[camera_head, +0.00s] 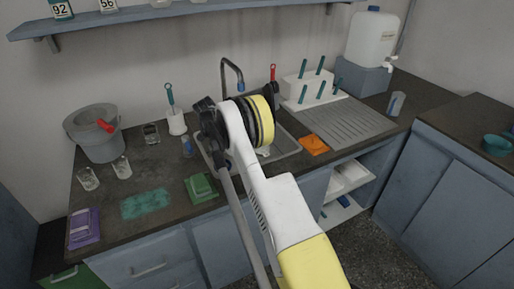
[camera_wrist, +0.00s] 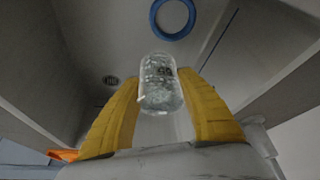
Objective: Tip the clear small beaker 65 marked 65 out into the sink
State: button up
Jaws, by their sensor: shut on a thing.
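My gripper (camera_wrist: 161,92) has its two yellow fingers shut on a clear small beaker (camera_wrist: 160,78) in the wrist view. The dark mark on the beaker's side looks turned over and is hard to read. Speckles show in or through the glass; I cannot tell whether it holds anything or how far it is tilted. In the head view my arm reaches over the sink (camera_head: 289,151) and hides the gripper and beaker.
A tap (camera_head: 232,70) stands behind the sink. An orange cloth (camera_head: 313,145) and a ridged drainboard (camera_head: 350,121) lie to its right. A green block (camera_head: 201,188), other clear beakers (camera_head: 122,167) and a grey bucket (camera_head: 92,140) are on the left counter. A blue ring (camera_wrist: 172,18) shows beyond the beaker.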

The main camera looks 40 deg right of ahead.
jog(key=shift+s+d+r+m+t+y+p, duration=0.15)
jog(key=shift+s+d+r+t+y+p, duration=0.1)
jog(key=shift+s+d+t+y+p, duration=0.3)
jog(key=shift+s+d+r+m+t+y+p, duration=0.15)
jog(key=shift+s+d+r+t+y+p, duration=0.15)
jog(key=shift+t+y, duration=0.3)
dwell(1.5)
jog(key=shift+s+d+r+m+t+y+p, duration=0.15)
jog(key=shift+s+d+r+t+y+p, duration=0.15)
jog(key=shift+s+d+t+y, duration=0.35)
jog(key=shift+s+d+r+m+t+y+p, duration=0.2)
jog(key=shift+s+d+r+t+y, duration=0.2)
jog(key=shift+t+y, duration=0.25)
dwell(1.8)
jog(key=shift+s+d+r+m+t+y, duration=0.1)
jog(key=shift+d+r+m+t+y, duration=0.1)
jog(key=shift+t+y, duration=0.35)
jog(key=shift+s+d+r+m+t+y, duration=0.1)
jog(key=shift+r+t+y, duration=0.05)
jog(key=shift+t+y, duration=0.3)
dwell(1.3)
